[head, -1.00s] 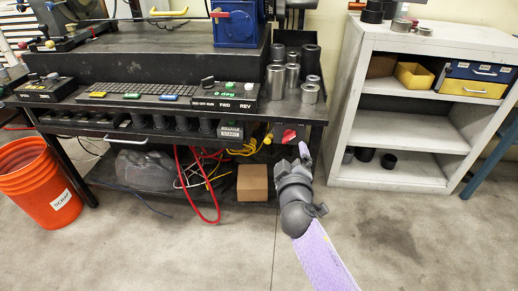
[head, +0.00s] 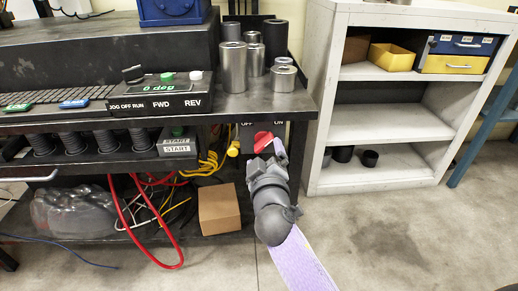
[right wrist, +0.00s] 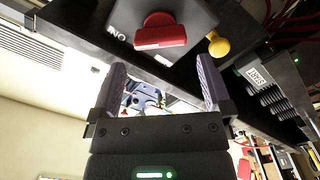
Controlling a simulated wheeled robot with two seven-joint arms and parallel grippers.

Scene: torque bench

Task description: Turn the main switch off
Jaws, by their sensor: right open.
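The main switch is a red handle (head: 263,141) on a dark box marked OFF on the left and ON on the right, under the right end of the bench. My right gripper (head: 267,154) is just in front of and below it, partly covering the box. In the right wrist view, the red handle (right wrist: 160,35) lies beyond the fingertips, near the top edge, with ON beside it. The right gripper (right wrist: 163,78) is open and empty, its purple fingers apart and not visibly touching the handle. My left gripper is not in view.
A yellow knob (right wrist: 218,45) is close beside the switch box. The bench (head: 225,113) overhangs it and carries metal cylinders (head: 234,68). A cardboard box (head: 219,209) and cables (head: 122,215) sit below. A grey shelf unit (head: 385,187) stands to the right, with open floor before it.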

